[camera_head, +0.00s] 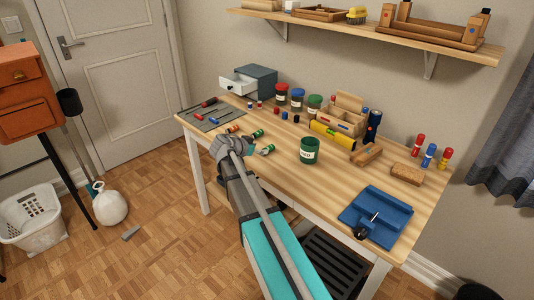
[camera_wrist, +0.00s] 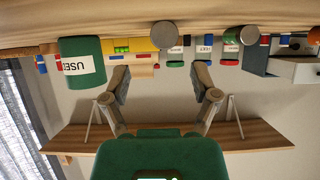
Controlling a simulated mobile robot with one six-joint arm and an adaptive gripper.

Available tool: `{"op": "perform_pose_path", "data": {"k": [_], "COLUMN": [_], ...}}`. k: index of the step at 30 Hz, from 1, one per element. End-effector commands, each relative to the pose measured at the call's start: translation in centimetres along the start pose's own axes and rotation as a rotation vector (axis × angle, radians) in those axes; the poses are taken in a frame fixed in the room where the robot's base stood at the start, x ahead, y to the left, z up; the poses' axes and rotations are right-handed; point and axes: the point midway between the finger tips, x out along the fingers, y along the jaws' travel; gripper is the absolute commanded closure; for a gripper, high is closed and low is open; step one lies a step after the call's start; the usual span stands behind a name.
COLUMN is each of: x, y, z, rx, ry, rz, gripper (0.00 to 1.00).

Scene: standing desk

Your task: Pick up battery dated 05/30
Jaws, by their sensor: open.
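My gripper (camera_head: 258,147) is open over the desk's front left part. In the wrist view, which is upside down, its two fingers (camera_wrist: 163,88) are spread with nothing between them. Small cylinders that look like batteries lie by it: an orange one (camera_head: 234,128), a green-ended one (camera_head: 258,133) and another green-and-white one (camera_head: 267,150). Two grey round ends (camera_wrist: 166,35) show near the fingers. More small red and blue cylinders (camera_head: 285,115) stand farther back. I cannot read a 05/30 date on any of them.
A green cup (camera_head: 310,152) labelled USED (camera_wrist: 82,66) stands right of my gripper. Jars with coloured lids (camera_head: 297,100), a wooden organizer (camera_head: 345,112) and a grey drawer box (camera_head: 257,80) line the back. A blue tray (camera_head: 376,215) is at the right.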

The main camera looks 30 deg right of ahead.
Motion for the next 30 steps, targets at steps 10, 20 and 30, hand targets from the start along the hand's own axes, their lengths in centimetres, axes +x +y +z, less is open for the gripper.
{"op": "perform_pose_path", "data": {"k": [10,20,30], "x": [0.1,2.7,5.2], "y": [0.0,-0.4,-0.4], "z": [0.0,0.7,0.5], "rx": [0.0,0.001,0.0], "ry": [0.0,-0.001,-0.001], "rz": [0.0,0.001,0.0], "gripper": [0.23,0.23,0.23]}}
